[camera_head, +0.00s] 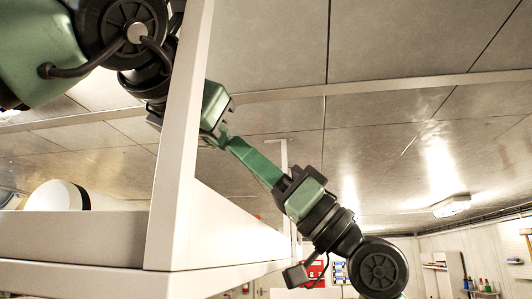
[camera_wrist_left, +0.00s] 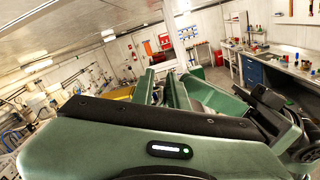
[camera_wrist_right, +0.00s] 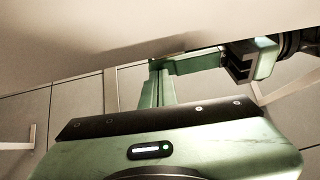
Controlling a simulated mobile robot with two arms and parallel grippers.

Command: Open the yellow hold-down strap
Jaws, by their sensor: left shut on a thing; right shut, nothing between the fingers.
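No yellow strap is recognisable in the head view. In the left wrist view a yellow patch (camera_wrist_left: 122,93) shows left of the fingers; I cannot tell whether it is the strap. My left gripper (camera_head: 220,136) is partly hidden by a white post in the head view. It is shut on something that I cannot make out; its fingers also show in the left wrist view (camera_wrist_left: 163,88). My right gripper (camera_head: 236,148) reaches up from the lower right, shut and empty, its fingertips close to the left gripper. Its closed fingers show in the right wrist view (camera_wrist_right: 160,80).
A white frame post (camera_head: 176,150) and beam (camera_head: 75,238) stand close before my head camera. A pale surface (camera_wrist_right: 110,35) overhangs the right gripper. A workbench (camera_wrist_left: 275,70) stands at the right of the left wrist view. A ceiling lamp (camera_head: 451,206) hangs far off.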

